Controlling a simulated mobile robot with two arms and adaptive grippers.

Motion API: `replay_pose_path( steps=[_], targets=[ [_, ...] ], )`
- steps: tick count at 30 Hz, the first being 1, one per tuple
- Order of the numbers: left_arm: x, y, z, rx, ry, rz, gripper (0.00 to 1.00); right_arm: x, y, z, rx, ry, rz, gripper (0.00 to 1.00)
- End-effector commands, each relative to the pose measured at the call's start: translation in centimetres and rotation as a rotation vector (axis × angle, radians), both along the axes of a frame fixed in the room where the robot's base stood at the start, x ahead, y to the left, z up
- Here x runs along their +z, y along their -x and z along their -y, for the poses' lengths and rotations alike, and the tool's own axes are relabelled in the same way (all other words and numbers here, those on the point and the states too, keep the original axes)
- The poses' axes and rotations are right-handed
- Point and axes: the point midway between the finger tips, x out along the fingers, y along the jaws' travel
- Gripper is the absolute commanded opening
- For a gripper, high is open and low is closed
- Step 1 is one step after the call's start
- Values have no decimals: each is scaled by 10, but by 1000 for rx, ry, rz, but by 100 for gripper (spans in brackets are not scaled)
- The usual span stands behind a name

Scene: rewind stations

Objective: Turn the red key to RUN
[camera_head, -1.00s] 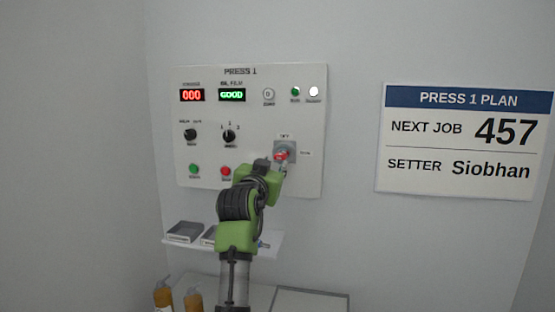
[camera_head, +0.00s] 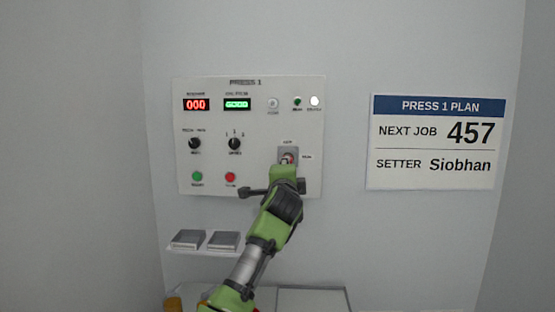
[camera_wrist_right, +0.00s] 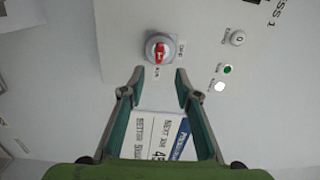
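The red key (camera_wrist_right: 160,53) sits in a grey key switch (camera_wrist_right: 172,40) on the white panel. In the right wrist view its handle lies lengthwise in line with the RUN label, with the OFF label to its right. In the head view the key (camera_head: 289,158) is small, and its pointing is unclear. My right gripper (camera_wrist_right: 160,75) is open and empty, its fingertips short of the key and apart from it. In the head view my right arm's green wrist is just below the switch and its fingertips are hard to make out. My left gripper is not in view.
The panel (camera_head: 258,130) also carries a red display (camera_head: 196,104), a green display (camera_head: 237,104), two black knobs, a green button (camera_head: 197,176) and a red button (camera_head: 230,177). A shelf with two grey trays (camera_head: 188,239) is below. A plan sign (camera_head: 431,142) hangs right.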

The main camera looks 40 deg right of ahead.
Motion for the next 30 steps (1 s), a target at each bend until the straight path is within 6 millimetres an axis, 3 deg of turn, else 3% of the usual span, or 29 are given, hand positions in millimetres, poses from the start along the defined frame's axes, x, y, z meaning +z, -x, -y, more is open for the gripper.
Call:
replay_pose_path(
  steps=[2,11,30],
  targets=[
    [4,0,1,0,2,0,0,-4,3,6,2,-46,42,30],
    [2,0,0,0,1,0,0,-54,8,-11,39,103,-183,30],
    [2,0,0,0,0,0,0,-162,21,-77,218,392,-625,30]
  ],
)
